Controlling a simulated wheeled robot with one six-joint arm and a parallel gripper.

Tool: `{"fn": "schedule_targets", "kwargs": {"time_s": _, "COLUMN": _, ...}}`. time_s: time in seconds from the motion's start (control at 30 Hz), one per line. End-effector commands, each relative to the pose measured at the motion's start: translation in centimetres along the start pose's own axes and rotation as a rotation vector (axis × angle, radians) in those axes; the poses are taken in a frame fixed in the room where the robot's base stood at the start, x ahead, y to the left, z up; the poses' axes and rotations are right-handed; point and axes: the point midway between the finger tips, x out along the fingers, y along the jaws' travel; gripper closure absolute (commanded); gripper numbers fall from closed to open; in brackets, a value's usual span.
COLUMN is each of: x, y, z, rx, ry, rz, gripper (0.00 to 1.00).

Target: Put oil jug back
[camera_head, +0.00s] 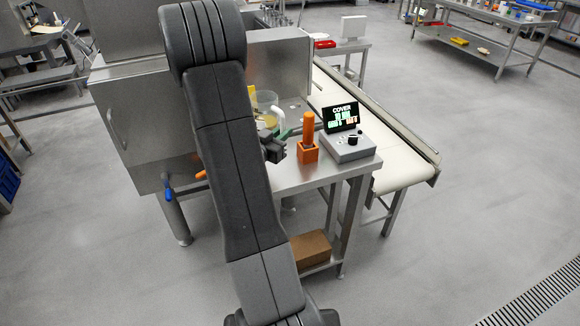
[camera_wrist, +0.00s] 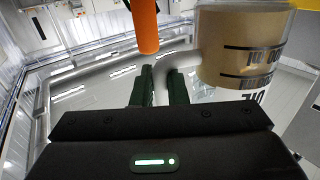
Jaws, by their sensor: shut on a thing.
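The oil jug (camera_head: 264,101) is a clear vessel with yellowish oil and a pale handle (camera_head: 278,115), partly hidden behind my arm in the head view. In the wrist view the jug (camera_wrist: 240,45) fills the upper right, with tan contents and dark markings. My gripper (camera_head: 283,138) is at the jug's handle side. In the wrist view my gripper (camera_wrist: 159,84) has its two dark green fingers closed around the grey handle. The jug's base is hidden in the head view, so I cannot tell whether it touches the table.
An orange cylinder in an orange block (camera_head: 307,152) stands close right of my gripper. A control box with a lit screen (camera_head: 341,117) sits at the table's (camera_head: 325,172) right corner. A conveyor (camera_head: 395,165) runs along the right. A steel cabinet (camera_head: 145,125) stands left.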

Motion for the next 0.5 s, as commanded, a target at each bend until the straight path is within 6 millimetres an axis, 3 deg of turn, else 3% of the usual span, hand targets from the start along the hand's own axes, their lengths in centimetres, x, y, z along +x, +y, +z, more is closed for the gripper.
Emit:
{"fn": "schedule_targets", "kwargs": {"time_s": 0.33, "x": -0.1, "y": 0.0, "z": 4.3, "rx": -0.004, "ry": -0.001, "rz": 0.006, "gripper": 1.0}}
{"fn": "schedule_targets", "kwargs": {"time_s": 0.5, "x": -0.1, "y": 0.0, "z": 5.5, "rx": -0.001, "ry": 0.001, "rz": 0.005, "gripper": 1.0}}
